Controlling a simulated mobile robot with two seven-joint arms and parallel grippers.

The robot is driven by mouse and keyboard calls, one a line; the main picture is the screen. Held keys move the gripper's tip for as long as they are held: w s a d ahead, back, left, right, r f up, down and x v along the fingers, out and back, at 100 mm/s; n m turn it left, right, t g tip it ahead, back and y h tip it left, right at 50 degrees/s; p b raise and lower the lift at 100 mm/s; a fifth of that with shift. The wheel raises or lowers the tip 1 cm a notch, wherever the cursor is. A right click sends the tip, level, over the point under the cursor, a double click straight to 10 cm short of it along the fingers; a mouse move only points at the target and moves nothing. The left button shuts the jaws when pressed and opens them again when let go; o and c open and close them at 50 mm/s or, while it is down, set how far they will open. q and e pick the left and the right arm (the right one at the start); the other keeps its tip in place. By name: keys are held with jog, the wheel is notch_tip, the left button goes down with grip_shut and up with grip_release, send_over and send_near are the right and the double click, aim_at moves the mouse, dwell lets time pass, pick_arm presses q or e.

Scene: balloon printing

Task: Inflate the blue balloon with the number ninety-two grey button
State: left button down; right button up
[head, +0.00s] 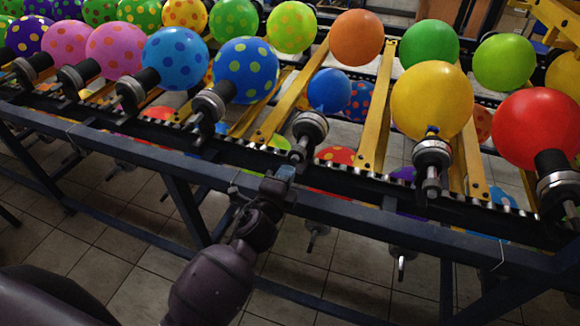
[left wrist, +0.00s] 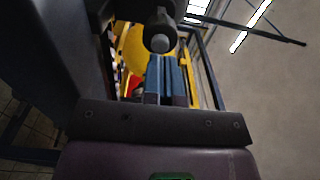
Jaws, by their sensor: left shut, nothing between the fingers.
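My left gripper (head: 283,176) is at the front rail of the balloon rack, its fingers shut with nothing between them. Two spotted blue balloons, one (head: 175,58) farther left and one (head: 246,70) nearer, sit on fittings. I can read no number ninety-two. My right gripper is out of view.
A dark blue rail (head: 390,208) runs across in front of the fittings. A yellow balloon (head: 432,100) and a red balloon (head: 534,128) stand to the right on their fittings. Yellow bars (head: 377,105) run between the rows. Tiled floor (head: 130,230) shows below the rack.

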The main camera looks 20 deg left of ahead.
aim_at(295, 158)
pick_arm(q)
jog(key=shift+w, duration=1.3)
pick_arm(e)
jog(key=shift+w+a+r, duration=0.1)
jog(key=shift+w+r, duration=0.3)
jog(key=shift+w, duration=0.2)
